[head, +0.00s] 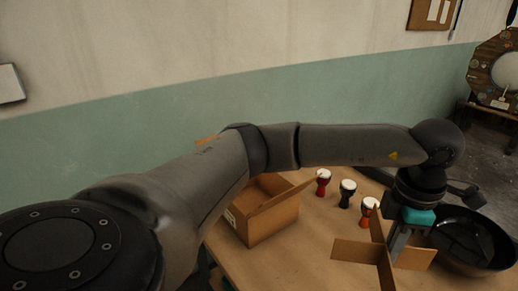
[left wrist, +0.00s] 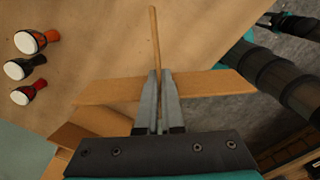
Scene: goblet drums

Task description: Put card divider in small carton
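The card divider (head: 378,252) is a brown cross of interlocking cardboard panels, near the front right of the table in the head view. My left gripper (head: 397,248) points down at it. In the left wrist view, the fingers (left wrist: 158,98) are closed on one panel of the divider (left wrist: 215,83). Whether its lower edge touches the table cannot be told. The small carton (head: 262,222) stands open on the table to the left of the divider, partly hidden behind my left arm.
Three goblet drums, one red (head: 323,182), one dark (head: 346,194) and one orange (head: 368,211), stand between the carton and the divider, towards the back. The wooden table (head: 305,245) is bare between carton and divider. A green and white wall (head: 150,125) rises behind.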

